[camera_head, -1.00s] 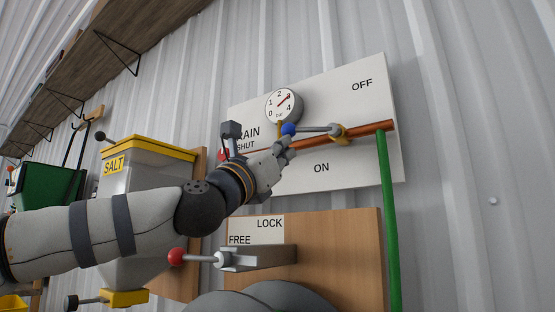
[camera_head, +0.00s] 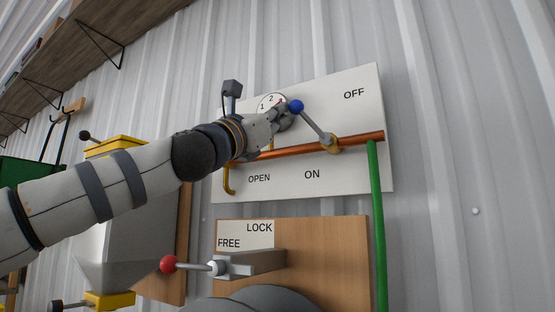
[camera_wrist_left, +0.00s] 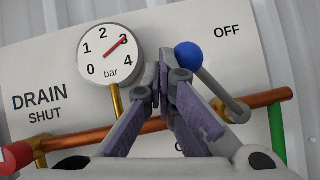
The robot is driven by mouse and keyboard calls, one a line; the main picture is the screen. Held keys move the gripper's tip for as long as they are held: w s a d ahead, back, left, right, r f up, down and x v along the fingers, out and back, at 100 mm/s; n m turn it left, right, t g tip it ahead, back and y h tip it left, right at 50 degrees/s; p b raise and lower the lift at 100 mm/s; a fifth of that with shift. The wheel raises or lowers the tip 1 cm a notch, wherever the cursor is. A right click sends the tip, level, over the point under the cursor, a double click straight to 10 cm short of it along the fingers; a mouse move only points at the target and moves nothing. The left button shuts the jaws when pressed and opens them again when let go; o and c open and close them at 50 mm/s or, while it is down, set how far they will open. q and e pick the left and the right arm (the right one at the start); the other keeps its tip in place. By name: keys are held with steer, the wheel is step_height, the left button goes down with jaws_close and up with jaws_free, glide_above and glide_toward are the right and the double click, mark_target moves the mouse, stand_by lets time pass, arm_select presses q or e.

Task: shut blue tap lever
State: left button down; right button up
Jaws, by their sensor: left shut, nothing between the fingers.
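The blue tap lever is a grey rod with a blue ball knob (camera_head: 296,106). It tilts up and to the left from its brass valve (camera_head: 330,143) on the copper pipe. OFF is printed to the upper right on the white board (camera_head: 350,170), ON below the pipe. My left gripper (camera_head: 284,114) is shut and empty, with its fingertips just left of the blue knob. In the left wrist view the closed fingertips (camera_wrist_left: 163,76) are beside the blue knob (camera_wrist_left: 188,55), just left of it; whether they touch is unclear.
A pressure gauge (camera_wrist_left: 110,55) sits left of the fingers on the board. A green pipe (camera_head: 377,225) drops at right. Below, a red-knobbed lever (camera_head: 168,264) sticks out beside the LOCK/FREE sign. A yellow-lidded bin (camera_head: 115,144) stands behind my left arm.

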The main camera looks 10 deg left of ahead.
mark_target(296, 107)
arm_select(q)
steer(key=shift+s+d+r+p, duration=0.2)
steer(key=shift+d+r, duration=0.35)
steer(key=shift+r, duration=0.1)
steer(key=shift+s+d+r+p, duration=0.2)
steer(key=shift+d+r, duration=0.3)
steer(key=shift+r, duration=0.1)
arm_select(e)
steer(key=shift+w+r+t, duration=0.3)
steer(key=shift+w+r, duration=0.35)
